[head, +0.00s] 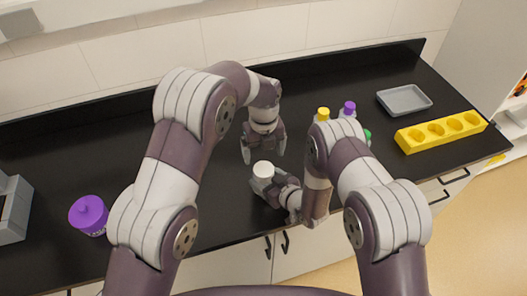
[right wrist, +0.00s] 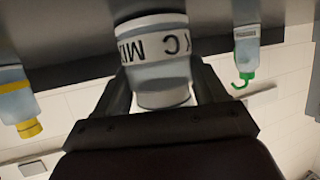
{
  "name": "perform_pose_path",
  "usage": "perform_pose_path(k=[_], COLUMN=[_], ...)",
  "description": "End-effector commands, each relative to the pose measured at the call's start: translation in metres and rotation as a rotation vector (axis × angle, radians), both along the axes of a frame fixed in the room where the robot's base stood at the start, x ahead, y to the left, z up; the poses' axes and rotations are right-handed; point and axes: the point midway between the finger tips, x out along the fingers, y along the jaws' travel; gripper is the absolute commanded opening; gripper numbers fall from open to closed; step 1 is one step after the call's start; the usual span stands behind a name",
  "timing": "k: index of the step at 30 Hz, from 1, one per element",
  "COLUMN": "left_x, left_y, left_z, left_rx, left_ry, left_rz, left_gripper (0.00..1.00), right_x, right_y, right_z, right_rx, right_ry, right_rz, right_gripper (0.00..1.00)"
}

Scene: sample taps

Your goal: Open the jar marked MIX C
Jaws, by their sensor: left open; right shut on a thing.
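The jar marked MIX C (right wrist: 155,45) shows upside down in the right wrist view, its label between my fingers. The jar's lower body is mostly hidden by my right gripper.
A yellow-capped bottle (head: 323,114), a purple-capped bottle (head: 348,108) and a green-capped bottle (head: 367,135) stand behind my right arm. A grey tray (head: 404,99) and yellow holed rack (head: 441,131) are at right. A purple container (head: 89,214) and grey box (head: 12,210) are at left.

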Motion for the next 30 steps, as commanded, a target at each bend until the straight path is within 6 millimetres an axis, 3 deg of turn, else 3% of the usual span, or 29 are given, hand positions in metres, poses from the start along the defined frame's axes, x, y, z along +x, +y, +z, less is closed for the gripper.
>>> perform_pose_path(k=[3,9,19,20,25,30], left_x=[-0.001,0.0,0.0,0.0,0.0,0.0], left_y=[0.0,0.0,0.0,0.0,0.0,0.0], left_z=[-0.025,-0.056,-0.064,-0.064,-0.064,-0.064], left_rx=[0.002,0.0,0.0,0.0,0.0,0.001], left_ry=[0.004,0.002,0.0,0.0,0.0,0.001], left_rz=[0.002,0.003,0.004,0.004,0.005,0.005], left_gripper=[0.9,0.9,0.9,0.86,0.32,0.31], right_x=[0.0,0.0,0.0,0.0,0.0,0.0], right_y=[0.0,0.0,0.0,0.0,0.0,0.0], right_z=[0.0,0.0,0.0,0.0,0.0,0.0], right_rx=[0.001,0.0,0.0,0.0,0.0,0.0], right_ry=[-0.001,0.0,0.0,0.0,0.0,0.0], right_rz=[0.0,0.0,0.0,0.0,0.0,0.0], right_gripper=[0.0,0.0,0.0,0.0,0.0,0.0])
